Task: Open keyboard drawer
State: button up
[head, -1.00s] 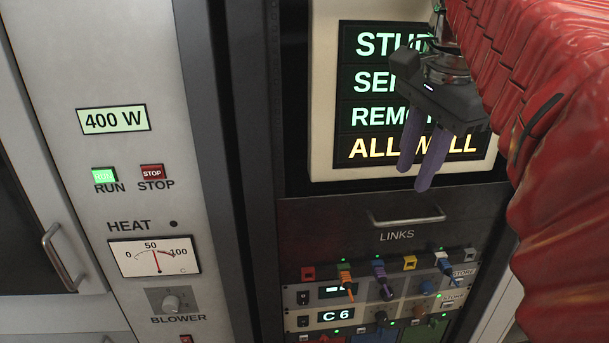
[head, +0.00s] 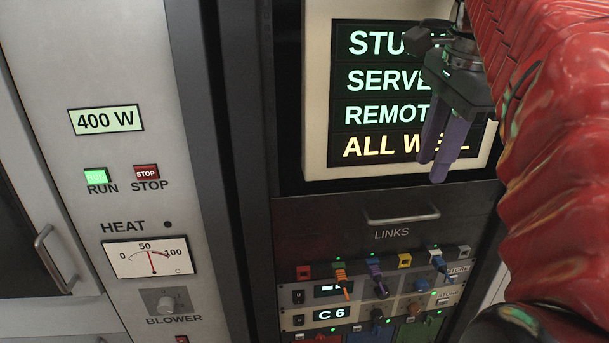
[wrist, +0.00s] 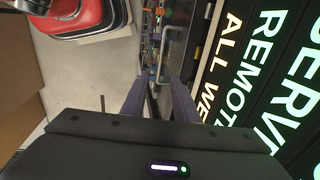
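The keyboard drawer is most likely the dark panel (head: 315,222) below the lit screen, closed flush in the rack. Its metal bar handle (head: 402,217) sits on the front above the word LINKS. My gripper (head: 436,172) hangs in front of the screen's lower right, its purple fingers pointing down, above and right of the handle. In the head view one finger partly overlaps the other.
The lit screen (head: 380,115) has a cream frame close behind my gripper. Below the drawer is a links panel (head: 375,290) with several coloured plugs and cables. A grey cabinet (head: 130,60) with a gauge and buttons stands on the left. My red-sleeved arm covers the right side.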

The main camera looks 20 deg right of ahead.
aim_at(412, 218)
jog(key=f, duration=0.3)
jog(key=w+f, duration=0.1)
jog(key=f, duration=0.3)
jog(key=w+f, duration=0.1)
jog(key=f, duration=0.3)
jog(key=shift+w+d+f, duration=0.1)
jog(key=shift+d+f, duration=0.05)
jog(key=shift+d, duration=0.2)
grip_shut()
dwell(0.9)
jog(key=shift+d, duration=0.15)
